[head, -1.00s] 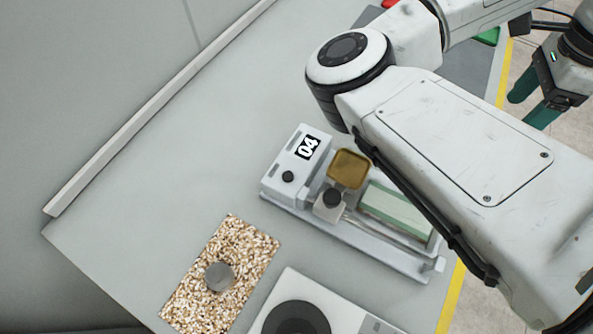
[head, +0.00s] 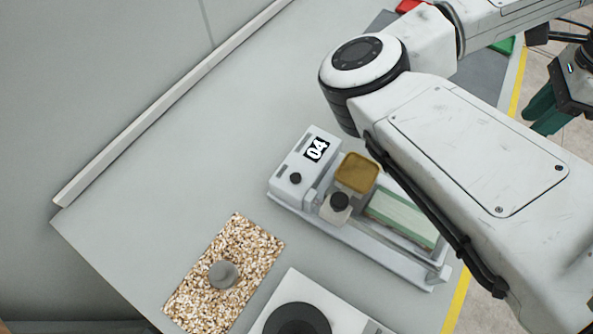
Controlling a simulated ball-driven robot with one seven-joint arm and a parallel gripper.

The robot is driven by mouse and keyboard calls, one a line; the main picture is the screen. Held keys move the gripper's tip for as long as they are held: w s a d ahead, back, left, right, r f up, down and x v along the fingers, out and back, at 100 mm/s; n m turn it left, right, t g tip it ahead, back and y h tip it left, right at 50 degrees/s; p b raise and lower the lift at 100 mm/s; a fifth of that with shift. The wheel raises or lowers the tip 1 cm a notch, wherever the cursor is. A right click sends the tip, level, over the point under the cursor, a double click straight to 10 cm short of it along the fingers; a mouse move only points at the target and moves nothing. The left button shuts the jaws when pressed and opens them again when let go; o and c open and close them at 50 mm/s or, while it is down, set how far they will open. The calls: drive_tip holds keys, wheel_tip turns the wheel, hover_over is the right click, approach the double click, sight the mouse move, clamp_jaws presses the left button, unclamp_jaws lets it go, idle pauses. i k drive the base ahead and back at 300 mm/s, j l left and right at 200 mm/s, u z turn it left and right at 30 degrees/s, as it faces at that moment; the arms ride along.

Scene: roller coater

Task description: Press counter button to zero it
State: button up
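The counter (head: 287,198) is a white box at the left end of a pale grey machine near the picture's centre. Its display (head: 317,150) reads 04. A small round black button (head: 295,178) sits on its top, nearer the box's front end. My gripper (head: 541,117) is at the far right edge, beyond the yellow line and well away from the counter. Its green fingers lie close together, with nothing seen between them. My arm covers part of the table right of the machine.
The machine carries a black knob (head: 339,201), a yellow-brown tray (head: 356,172) and a green plate (head: 402,217). A speckled slab (head: 240,257) with a grey knob and a white device (head: 312,291) lie in front. The table left of the counter is clear.

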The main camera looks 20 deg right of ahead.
sight(295, 177)
drive_tip(key=k, duration=1)
